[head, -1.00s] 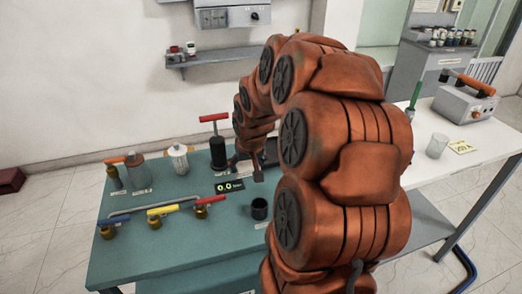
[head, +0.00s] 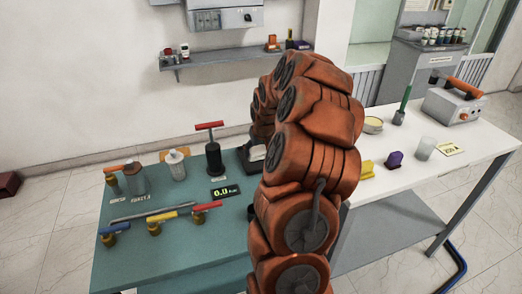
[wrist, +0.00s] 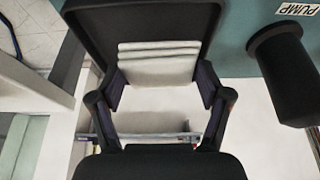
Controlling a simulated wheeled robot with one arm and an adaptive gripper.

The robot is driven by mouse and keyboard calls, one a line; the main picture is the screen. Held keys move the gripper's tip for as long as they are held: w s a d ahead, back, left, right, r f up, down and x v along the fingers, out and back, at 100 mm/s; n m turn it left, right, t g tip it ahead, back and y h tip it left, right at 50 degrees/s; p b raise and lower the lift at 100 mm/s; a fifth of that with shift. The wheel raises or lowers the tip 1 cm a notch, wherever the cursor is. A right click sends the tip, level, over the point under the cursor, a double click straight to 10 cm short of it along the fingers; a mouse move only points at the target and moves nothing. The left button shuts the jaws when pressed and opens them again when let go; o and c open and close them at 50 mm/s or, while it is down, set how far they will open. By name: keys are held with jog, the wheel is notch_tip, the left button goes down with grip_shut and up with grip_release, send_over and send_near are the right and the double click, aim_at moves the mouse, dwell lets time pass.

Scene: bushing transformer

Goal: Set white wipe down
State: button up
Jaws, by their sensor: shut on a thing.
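The white wipe (wrist: 158,65) shows as a folded pale stack between my fingers in the wrist view. My gripper (wrist: 158,88) is shut on it, with one finger at each side. A dark-walled holder (wrist: 75,12) surrounds the wipe at the top and sides; whether the wipe touches its floor cannot be told. In the head view my arm hides the gripper. A dark and white item (head: 256,153) shows beside the arm on the teal table (head: 190,235), probably the holder.
The black pump (head: 213,157) with a red handle stands just left of the arm; it also shows in the wrist view (wrist: 287,80). Coloured valves (head: 155,222) and bottles stand further left. A purple item (head: 394,160), yellow block (head: 366,169) and cup (head: 425,148) stand on the white table.

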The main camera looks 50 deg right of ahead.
aim_at(262, 149)
jog(key=shift+w+d+r, duration=0.1)
jog(key=shift+w+d, duration=0.25)
jog(key=shift+d, duration=0.25)
jog(key=shift+w+d+f+p, duration=0.2)
jog(key=shift+d+p, duration=0.15)
jog(key=shift+d, duration=0.25)
jog(key=shift+f+p, duration=0.85)
jog(key=shift+f, duration=0.85)
jog(key=o, duration=1.2)
jog(key=shift+r, duration=0.1)
